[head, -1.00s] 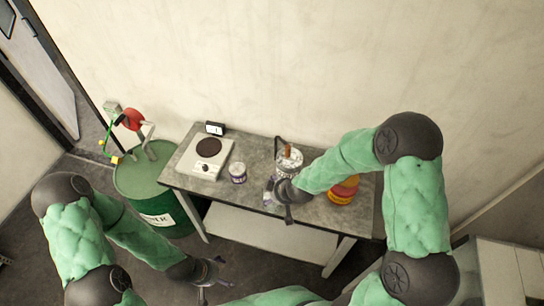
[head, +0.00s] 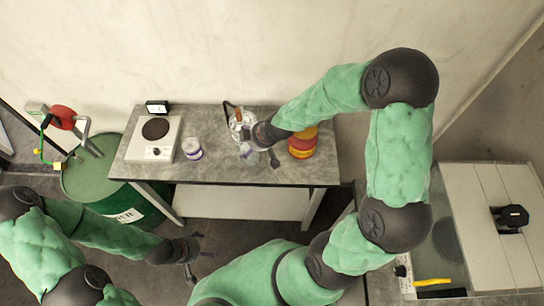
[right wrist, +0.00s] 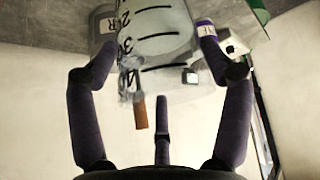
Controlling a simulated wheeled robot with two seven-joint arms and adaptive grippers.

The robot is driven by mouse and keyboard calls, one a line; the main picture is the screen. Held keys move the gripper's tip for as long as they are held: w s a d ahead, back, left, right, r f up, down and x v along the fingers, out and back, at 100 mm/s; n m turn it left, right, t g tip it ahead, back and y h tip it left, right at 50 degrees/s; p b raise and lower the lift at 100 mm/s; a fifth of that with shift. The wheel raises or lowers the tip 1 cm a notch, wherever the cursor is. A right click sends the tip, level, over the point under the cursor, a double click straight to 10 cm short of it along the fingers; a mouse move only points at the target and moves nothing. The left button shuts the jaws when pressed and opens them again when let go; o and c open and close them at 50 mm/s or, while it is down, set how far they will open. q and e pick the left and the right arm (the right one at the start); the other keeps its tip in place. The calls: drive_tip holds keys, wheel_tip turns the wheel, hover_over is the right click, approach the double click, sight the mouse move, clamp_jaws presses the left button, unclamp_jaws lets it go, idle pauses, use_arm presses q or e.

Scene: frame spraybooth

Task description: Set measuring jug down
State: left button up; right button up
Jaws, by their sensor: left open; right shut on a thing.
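The measuring jug (right wrist: 155,40) is clear with black graduation marks. In the head view my right gripper (head: 261,154) is over the front middle of the grey table (head: 225,172). My left gripper (head: 191,262) is open and empty, low in front of the table.
A small white tub (head: 192,149) and a hotplate (head: 153,140) are to the left. Bare tabletop lies between tub and gripper.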

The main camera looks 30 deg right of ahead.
drive_tip(key=shift+s+d+f+b, duration=0.3)
drive_tip(key=shift+d+f+b, duration=1.05)
drive_tip(key=shift+f+b, duration=0.45)
drive_tip(key=shift+s+d+f+b, duration=0.25)
drive_tip(key=shift+d+f+b, duration=1.1)
drive_tip(key=shift+f+b, duration=0.5)
drive_tip(key=shift+s+d+f+b, duration=0.3)
drive_tip(key=shift+d+f+b, duration=1.15)
drive_tip(key=shift+b, duration=0.6)
drive_tip(key=shift+f, duration=0.15)
drive_tip(key=o, duration=1.3)
drive_tip(key=shift+a, duration=0.1)
drive_tip(key=p+v, duration=0.2)
drive_tip(key=v, duration=1)
